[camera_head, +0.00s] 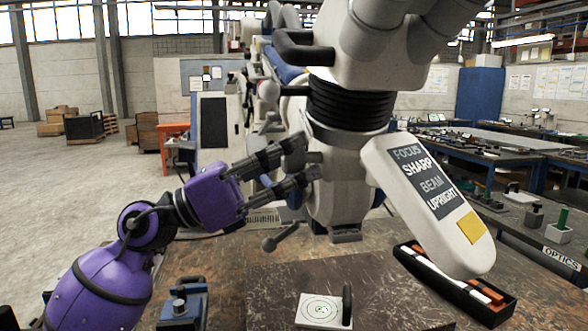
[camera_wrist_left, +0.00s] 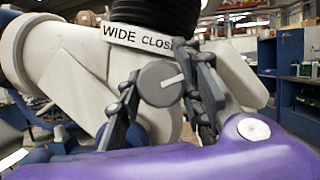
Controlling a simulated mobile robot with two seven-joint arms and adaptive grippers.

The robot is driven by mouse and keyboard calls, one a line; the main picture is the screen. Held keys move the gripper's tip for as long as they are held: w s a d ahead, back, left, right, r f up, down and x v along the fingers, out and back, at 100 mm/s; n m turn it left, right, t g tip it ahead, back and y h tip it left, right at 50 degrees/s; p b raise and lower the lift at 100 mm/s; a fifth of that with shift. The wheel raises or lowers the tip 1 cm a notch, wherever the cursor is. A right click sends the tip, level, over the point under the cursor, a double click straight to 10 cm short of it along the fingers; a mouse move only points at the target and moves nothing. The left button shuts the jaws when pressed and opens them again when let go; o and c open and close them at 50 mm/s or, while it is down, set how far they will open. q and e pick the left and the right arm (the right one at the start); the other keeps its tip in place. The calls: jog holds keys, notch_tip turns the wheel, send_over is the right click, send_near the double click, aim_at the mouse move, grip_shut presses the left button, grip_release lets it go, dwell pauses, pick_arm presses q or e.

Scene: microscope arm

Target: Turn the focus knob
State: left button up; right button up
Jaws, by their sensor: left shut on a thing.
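The microscope (camera_head: 340,185) stands in the middle of the head view, with black bellows under its head. In the left wrist view a round grey focus knob (camera_wrist_left: 160,83) with a white pointer line sits below a label reading "WIDE" and "CLOSE"; the line points up and right. My left gripper (camera_head: 308,158) reaches the microscope's column from the left, and its fingers are shut on the knob, one on each side. It also shows in the left wrist view (camera_wrist_left: 168,72). In the head view the fingers mostly hide the knob. My right gripper is not in view.
A white panel (camera_head: 430,205) reading "FOCUS SHARP BEAM UPRIGHT" slants down at the right. A dark slab (camera_head: 275,290) carries a target card (camera_head: 319,310). A black tray (camera_head: 500,309) lies at the right, and a blue device (camera_head: 183,303) stands at the front left.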

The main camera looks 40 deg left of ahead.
pick_arm(q)
jog(key=shift+w+a, duration=0.1)
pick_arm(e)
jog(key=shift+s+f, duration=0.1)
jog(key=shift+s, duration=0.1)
pick_arm(q)
jog(key=o, duration=1.1)
jog(key=shift+f, duration=0.1)
jog(key=shift+c, duration=0.2)
jog(key=v, duration=1.2)
